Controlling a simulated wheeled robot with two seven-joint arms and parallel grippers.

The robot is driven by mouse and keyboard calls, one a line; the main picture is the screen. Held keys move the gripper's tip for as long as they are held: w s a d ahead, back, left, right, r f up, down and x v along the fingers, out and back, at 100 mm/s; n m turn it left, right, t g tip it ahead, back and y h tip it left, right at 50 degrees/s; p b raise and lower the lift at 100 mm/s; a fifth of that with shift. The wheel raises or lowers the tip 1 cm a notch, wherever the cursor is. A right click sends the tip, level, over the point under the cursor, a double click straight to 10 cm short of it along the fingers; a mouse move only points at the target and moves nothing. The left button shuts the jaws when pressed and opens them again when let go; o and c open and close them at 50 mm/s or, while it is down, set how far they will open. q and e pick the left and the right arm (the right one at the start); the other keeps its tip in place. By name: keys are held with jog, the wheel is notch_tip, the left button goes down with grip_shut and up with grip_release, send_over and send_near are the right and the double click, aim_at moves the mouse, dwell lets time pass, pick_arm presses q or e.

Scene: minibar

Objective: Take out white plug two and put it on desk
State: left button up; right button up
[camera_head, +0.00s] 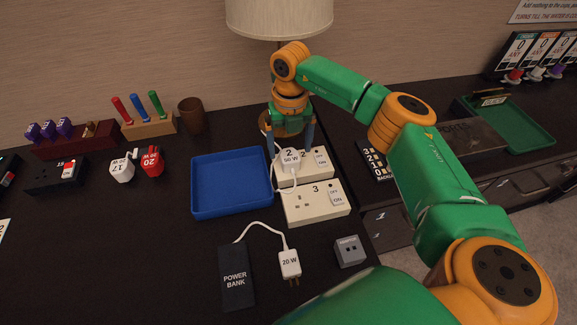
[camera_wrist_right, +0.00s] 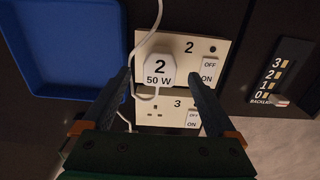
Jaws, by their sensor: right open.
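White plug two (camera_head: 290,157), marked "2" and "50 W", sits in the socket of the cream outlet box (camera_head: 318,172) numbered 2. It also shows in the right wrist view (camera_wrist_right: 159,71), with its white cord curving around it. My right gripper (camera_head: 290,148) is open and points down over the plug. In the wrist view its two fingers (camera_wrist_right: 159,76) are on either side of the plug, with visible gaps. The dark desk (camera_head: 150,240) is bare in many places. My left gripper is not in view.
Outlet box 3 (camera_head: 315,207) lies in front, with empty holes. A blue tray (camera_head: 232,207) is left of the boxes. A power bank (camera_head: 236,285), a 20 W plug (camera_head: 289,262) and a grey adapter (camera_head: 349,252) lie nearer. A lamp (camera_head: 279,17) stands behind.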

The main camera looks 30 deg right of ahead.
aim_at(290, 154)
notch_tip(290, 154, down, 4)
jog(key=shift+f+b, duration=0.1)
jog(key=shift+b, duration=0.65)
pick_arm(q)
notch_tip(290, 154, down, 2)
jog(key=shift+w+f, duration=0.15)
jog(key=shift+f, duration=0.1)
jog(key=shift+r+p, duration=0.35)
jog(key=shift+p, duration=0.05)
pick_arm(e)
jog(key=shift+c, duration=0.2)
grip_shut()
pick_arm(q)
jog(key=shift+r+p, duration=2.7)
pick_arm(e)
jog(key=shift+r, duration=3.1)
